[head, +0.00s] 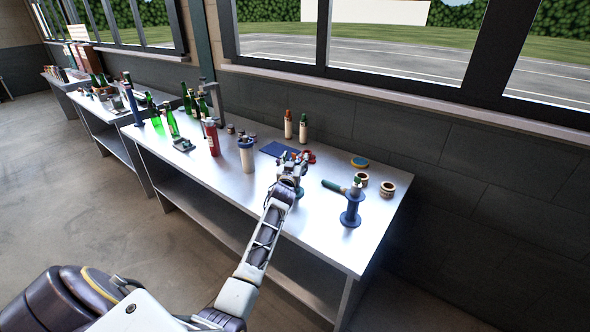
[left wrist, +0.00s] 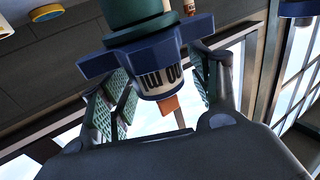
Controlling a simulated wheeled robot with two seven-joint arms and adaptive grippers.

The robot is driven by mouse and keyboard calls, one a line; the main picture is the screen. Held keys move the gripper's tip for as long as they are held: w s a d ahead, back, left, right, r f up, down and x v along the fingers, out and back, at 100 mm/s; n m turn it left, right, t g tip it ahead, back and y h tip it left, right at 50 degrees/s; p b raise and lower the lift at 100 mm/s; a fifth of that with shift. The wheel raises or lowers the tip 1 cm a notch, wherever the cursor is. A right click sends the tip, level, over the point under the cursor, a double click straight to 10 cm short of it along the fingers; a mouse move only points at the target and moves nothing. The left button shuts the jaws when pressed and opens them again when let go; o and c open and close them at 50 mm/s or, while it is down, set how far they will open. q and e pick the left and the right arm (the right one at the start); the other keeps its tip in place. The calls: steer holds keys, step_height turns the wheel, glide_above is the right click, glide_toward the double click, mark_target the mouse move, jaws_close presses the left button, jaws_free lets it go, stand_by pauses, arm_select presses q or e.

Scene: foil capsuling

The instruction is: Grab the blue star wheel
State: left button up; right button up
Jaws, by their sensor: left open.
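My left gripper (head: 291,170) is open over the front part of the metal bench. In the left wrist view its green-padded fingers (left wrist: 160,98) stand apart on either side of a blue lobed piece, apparently the blue star wheel (left wrist: 135,54). In the head view the gripper mostly hides the wheel; a green part (head: 299,191) shows beside the gripper. My right gripper is in neither view.
To the left are a white canister (head: 246,156), a red cylinder (head: 212,138) and green bottles (head: 172,122). Two slim bottles (head: 303,128) stand behind.

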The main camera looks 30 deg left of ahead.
arm_select(q)
steer(key=c, duration=1.2)
steer(key=shift+r, duration=0.2)
step_height(320, 180, up, 18)
steer(key=shift+f, duration=0.15)
